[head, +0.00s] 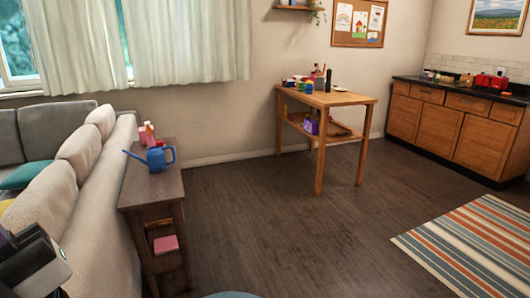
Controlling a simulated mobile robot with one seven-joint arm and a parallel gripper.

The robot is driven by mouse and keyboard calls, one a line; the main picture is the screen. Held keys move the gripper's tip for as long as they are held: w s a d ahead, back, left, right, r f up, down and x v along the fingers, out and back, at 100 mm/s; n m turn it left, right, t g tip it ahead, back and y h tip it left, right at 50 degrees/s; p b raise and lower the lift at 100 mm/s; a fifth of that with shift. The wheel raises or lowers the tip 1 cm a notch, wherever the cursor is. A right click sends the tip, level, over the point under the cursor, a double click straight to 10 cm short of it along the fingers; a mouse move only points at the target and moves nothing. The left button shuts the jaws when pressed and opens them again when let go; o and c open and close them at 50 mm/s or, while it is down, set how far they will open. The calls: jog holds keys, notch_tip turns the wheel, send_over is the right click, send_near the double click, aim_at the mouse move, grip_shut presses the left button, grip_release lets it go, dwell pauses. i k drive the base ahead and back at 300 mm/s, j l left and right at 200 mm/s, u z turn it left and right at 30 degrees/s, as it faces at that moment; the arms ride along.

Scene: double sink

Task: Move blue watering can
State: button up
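The blue watering can (158,159) stands upright on the top of a narrow dark wooden side table (140,190) behind the sofa. Its long spout points left and its handle is on the right. A pink and red bottle-like item stands just behind it. A dark and grey part of my arm shows at the lower left edge, well apart from the can. My gripper's fingers cannot be seen in this view.
The sofa (85,215) runs along the left, close against the side table. A pink item (165,244) lies on the table's lower shelf. A wooden table (330,97) with several small things stands further back. Open wooden floor (270,220) lies right of the side table, with a striped rug (480,245) beyond.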

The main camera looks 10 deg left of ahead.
aim_at(155, 156)
jog(key=i+l+u, duration=0.2)
jog(key=i+u, duration=0.25)
jog(key=i+l+u, duration=1.05)
jog(key=l, duration=0.2)
jog(key=i+l, duration=0.15)
jog(key=i, duration=0.4)
jog(key=i+l, duration=0.1)
jog(key=i, duration=0.45)
jog(key=i+l+u, duration=0.1)
jog(key=i, duration=0.45)
